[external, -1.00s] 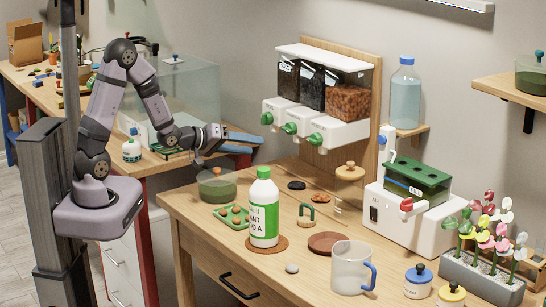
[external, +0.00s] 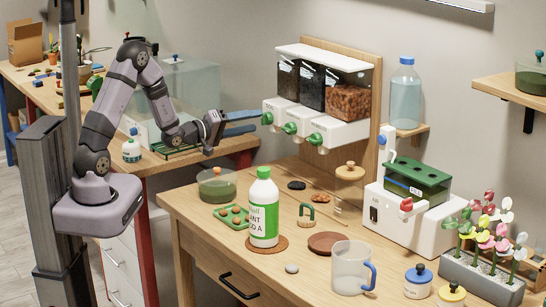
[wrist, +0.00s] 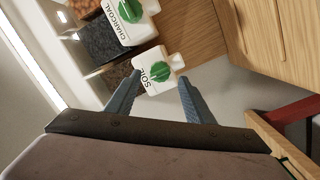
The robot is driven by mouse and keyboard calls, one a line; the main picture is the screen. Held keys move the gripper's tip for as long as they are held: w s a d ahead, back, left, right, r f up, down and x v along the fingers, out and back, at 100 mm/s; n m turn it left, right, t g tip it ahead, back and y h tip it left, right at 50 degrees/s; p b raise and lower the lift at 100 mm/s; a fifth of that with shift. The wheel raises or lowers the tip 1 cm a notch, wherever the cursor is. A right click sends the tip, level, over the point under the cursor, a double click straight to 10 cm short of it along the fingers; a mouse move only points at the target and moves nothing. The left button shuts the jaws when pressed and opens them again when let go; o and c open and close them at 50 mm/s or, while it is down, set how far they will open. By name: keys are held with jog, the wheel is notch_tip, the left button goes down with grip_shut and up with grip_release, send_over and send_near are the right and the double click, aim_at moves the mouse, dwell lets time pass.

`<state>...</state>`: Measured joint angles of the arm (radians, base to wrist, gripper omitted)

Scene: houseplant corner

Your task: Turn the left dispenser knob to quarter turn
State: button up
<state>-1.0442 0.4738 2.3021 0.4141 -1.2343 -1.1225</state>
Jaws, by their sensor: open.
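The dispenser unit has three white outlets with green knobs below clear bins. The left dispenser knob (external: 267,118) is at the unit's left end. In the wrist view this green knob (wrist: 159,70) sits on a white outlet labelled SOIL (wrist: 145,84). My gripper (external: 258,122) is level with the left knob and just left of it, fingers pointing at it. In the wrist view my gripper (wrist: 160,80) has its blue-grey fingers spread, one on each side of the SOIL outlet. Whether a finger touches the knob cannot be told.
The middle knob (external: 290,128) and right knob (external: 316,139) are close by on the right. In the wrist view the CHARCOAL outlet (wrist: 127,28) is beside the SOIL one. A green-white bottle (external: 264,212) and a green pot (external: 217,187) stand on the table below.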

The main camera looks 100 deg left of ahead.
aim_at(266, 119)
jog(key=shift+p+x, duration=0.35)
jog(key=shift+x, duration=1.1)
jog(key=c, duration=1)
